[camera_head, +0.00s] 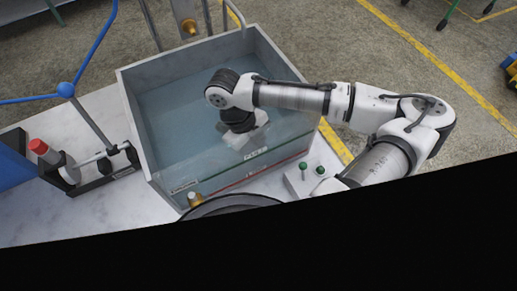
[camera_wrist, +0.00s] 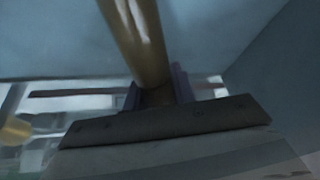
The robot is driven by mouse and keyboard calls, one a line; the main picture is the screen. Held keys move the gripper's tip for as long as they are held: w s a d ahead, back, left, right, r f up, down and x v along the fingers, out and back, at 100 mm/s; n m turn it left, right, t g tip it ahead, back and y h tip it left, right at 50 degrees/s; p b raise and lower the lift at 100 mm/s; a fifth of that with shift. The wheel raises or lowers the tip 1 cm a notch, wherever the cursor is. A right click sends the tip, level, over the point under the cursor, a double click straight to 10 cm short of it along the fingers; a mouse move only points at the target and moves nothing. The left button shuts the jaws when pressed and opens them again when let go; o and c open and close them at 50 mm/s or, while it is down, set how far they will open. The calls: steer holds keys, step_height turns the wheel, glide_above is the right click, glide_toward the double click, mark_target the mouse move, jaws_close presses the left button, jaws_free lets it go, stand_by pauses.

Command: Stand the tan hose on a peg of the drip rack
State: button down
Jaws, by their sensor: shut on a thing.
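The tan hose (camera_wrist: 141,42) runs from the top edge of the wrist view down between the fingers of my gripper (camera_wrist: 158,92), which is shut on it. The hose's far end is out of that view. In the head view my gripper (camera_head: 243,138) is inside the grey tank (camera_head: 128,98), low over its pale blue inside. My wrist hides the hose there. I cannot pick out the drip rack for certain. A black stand (camera_head: 92,178) with a light rod and a red-tipped cylinder (camera_head: 46,152) is on the counter left of the tank.
The tank walls surround my gripper. A control box (camera_head: 312,178) with green knobs stands right of the tank. Brass fittings show at the tank's back (camera_head: 189,27) and front (camera_head: 194,199). A blue pipe (camera_head: 93,50) rises at the left. The pale counter (camera_head: 100,218) is clear in front.

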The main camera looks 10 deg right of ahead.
steer(key=c, duration=1.4)
jaws_free()
steer(key=shift+f, duration=0.15)
steer(key=shift+c, duration=0.2)
steer(key=b+v, duration=0.2)
steer(key=v, duration=1)
steer(key=shift+r, duration=0.2)
